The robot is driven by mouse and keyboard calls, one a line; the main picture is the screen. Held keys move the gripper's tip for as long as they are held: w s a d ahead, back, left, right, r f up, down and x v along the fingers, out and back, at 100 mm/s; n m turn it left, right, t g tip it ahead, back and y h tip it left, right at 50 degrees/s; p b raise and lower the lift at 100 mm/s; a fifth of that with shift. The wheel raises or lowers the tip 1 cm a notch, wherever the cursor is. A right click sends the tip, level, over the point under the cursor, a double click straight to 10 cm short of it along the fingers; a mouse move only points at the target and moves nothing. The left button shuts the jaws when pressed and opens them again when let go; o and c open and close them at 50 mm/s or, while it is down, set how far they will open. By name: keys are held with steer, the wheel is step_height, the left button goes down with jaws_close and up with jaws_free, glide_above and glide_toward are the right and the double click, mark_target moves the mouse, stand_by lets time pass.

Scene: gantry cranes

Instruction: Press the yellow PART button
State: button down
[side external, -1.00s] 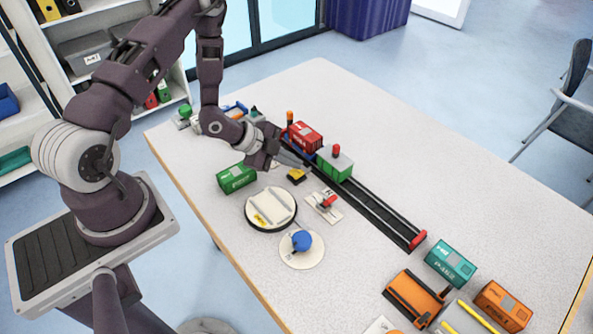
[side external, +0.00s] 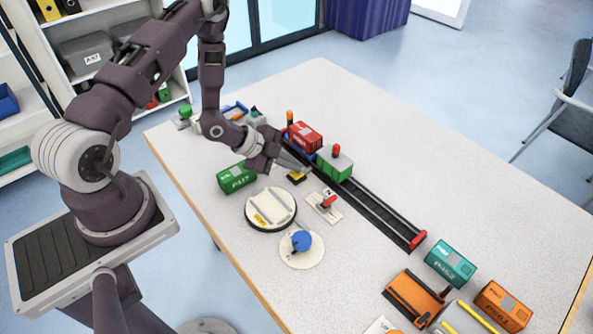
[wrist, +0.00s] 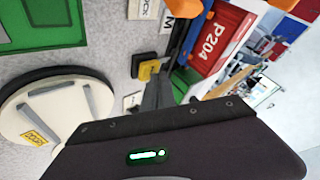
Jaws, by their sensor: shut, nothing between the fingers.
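The yellow button (side external: 296,177) sits on a dark base on the table, beside the rail track. In the wrist view the yellow button (wrist: 149,69) shows just beyond my fingertips, its black base partly visible. My gripper (side external: 307,170) is shut and empty, its fingers pointing down and to the right at the button. In the wrist view my gripper's fingers (wrist: 158,92) appear very close to the button's edge. I cannot tell whether they touch it. The label next to the button is partly hidden by the fingers.
Close by are a green container (side external: 236,178), a round white turntable (side external: 262,222), a red-handled lever (side external: 328,203) and a blue knob (side external: 301,241). A red container (side external: 305,136) and a green wagon (side external: 335,166) stand along the track (side external: 385,213). The table's far right is clear.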

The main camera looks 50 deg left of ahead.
mark_target(293, 172)
steer(key=shift+f, duration=0.2)
steer(key=shift+r, duration=0.1)
stand_by(0.4)
steer(key=shift+r, duration=0.9)
steer(key=shift+r, duration=2.5)
